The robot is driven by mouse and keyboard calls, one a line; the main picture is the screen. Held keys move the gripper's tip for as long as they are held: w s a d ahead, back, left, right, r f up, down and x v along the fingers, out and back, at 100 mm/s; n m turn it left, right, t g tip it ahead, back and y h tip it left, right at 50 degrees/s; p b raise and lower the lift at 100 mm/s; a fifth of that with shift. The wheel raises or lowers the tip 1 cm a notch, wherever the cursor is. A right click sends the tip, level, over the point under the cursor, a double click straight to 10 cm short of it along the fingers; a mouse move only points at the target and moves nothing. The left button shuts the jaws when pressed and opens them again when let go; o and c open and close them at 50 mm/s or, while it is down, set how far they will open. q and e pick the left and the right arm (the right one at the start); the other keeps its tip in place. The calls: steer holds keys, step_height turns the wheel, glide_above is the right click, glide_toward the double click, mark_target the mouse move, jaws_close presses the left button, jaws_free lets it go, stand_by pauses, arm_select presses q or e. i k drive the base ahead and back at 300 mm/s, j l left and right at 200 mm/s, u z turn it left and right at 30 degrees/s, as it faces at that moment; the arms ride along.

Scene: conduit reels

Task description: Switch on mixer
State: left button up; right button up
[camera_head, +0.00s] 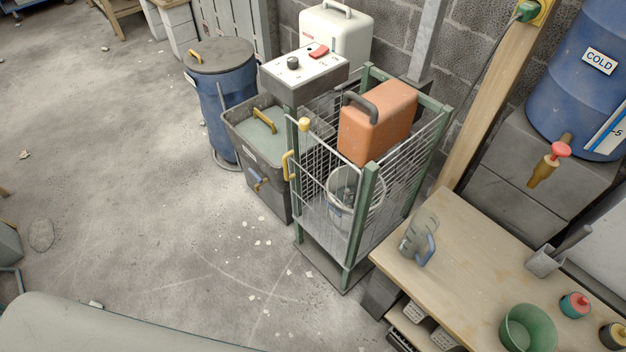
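A grey control box with a white top panel (304,67) stands at the upper middle; I take it to be the mixer's control. I cannot tell whether the switch is on or off. A grey tub (270,183) with a yellow-handled lid (262,131) stands in front and to the left of the box. A wire-mesh cage (402,185) with green posts stands in front and to the right of the box. Neither of my grippers is in view.
An orange canister (378,125) and a bucket (345,205) are at the cage. A blue drum (225,100) stands left. A wooden bench (470,255) with several items fills the lower right. The concrete floor (130,190) at left is mostly clear.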

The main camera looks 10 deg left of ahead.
mark_target(323, 50)
steer(key=i+j+z, duration=0.1)
steer(key=z, duration=0.7)
steer(key=j+z, duration=0.3)
steer(key=j, duration=0.45)
steer(key=j+z, duration=0.25)
steer(key=j, duration=0.5)
steer(key=j+z, duration=0.3)
steer(key=j, duration=0.45)
steer(key=k+j, duration=0.1)
steer(key=j, duration=0.35)
steer(key=k+j, duration=0.1)
steer(key=j, duration=0.4)
